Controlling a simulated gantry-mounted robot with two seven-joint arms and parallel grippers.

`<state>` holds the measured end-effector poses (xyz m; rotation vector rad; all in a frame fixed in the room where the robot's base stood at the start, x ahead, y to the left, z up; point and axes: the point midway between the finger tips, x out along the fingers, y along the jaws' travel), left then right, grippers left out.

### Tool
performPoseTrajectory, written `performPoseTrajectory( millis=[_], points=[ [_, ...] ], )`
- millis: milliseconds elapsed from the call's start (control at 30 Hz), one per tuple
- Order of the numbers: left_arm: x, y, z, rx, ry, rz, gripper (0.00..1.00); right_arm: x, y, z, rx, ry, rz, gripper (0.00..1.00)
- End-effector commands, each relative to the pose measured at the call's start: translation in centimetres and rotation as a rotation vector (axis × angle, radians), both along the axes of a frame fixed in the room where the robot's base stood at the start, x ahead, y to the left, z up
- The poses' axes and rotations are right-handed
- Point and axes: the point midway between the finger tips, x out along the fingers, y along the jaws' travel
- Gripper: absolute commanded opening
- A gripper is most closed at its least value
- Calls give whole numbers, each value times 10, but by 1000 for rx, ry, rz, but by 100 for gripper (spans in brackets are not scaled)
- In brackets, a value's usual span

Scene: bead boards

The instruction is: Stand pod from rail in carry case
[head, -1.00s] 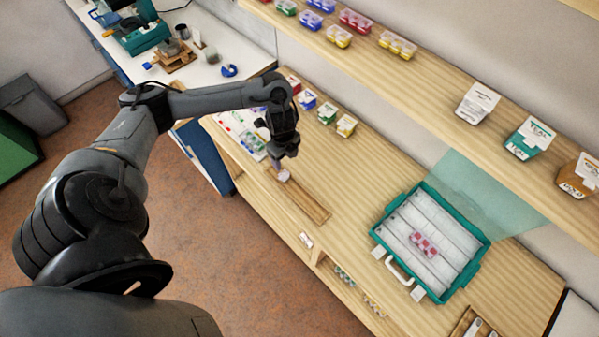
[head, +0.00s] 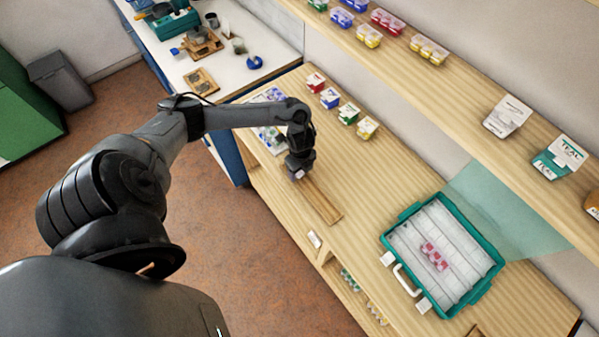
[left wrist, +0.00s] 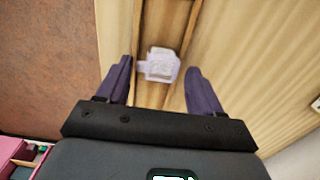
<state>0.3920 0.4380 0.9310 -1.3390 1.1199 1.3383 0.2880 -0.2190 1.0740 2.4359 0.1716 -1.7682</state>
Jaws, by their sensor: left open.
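The pod (left wrist: 160,65) is a small, pale lilac see-through box on the wooden rail (left wrist: 181,25) in the left wrist view. It lies between and just beyond the two fingers of my left gripper (left wrist: 162,82), which is open and apart from it. The open teal carry case (head: 397,221) stands to the right, with a pale divided inside and red-and-white pods (head: 434,257) in one channel. My right gripper is not in view.
Several coloured boxes (head: 349,113) stand behind the rail. A shelf (head: 450,85) with more boxes runs above the bench. The case's clear lid (head: 510,215) leans back towards the wall. The bench (head: 375,180) is bare between rail and case.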

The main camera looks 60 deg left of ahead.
Motion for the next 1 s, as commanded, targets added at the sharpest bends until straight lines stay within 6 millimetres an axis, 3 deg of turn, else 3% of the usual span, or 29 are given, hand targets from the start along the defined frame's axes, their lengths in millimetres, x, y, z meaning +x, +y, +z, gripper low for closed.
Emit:
performPoseTrajectory(
  millis=[267,633,1000],
  points=[
    [0,0,-3,0,0,0,66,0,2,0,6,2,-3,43],
    [1,0,-2,1,-2,0,12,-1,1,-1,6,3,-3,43],
    [2,1,4,1,-5,1,12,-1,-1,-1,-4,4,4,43]
  ],
)
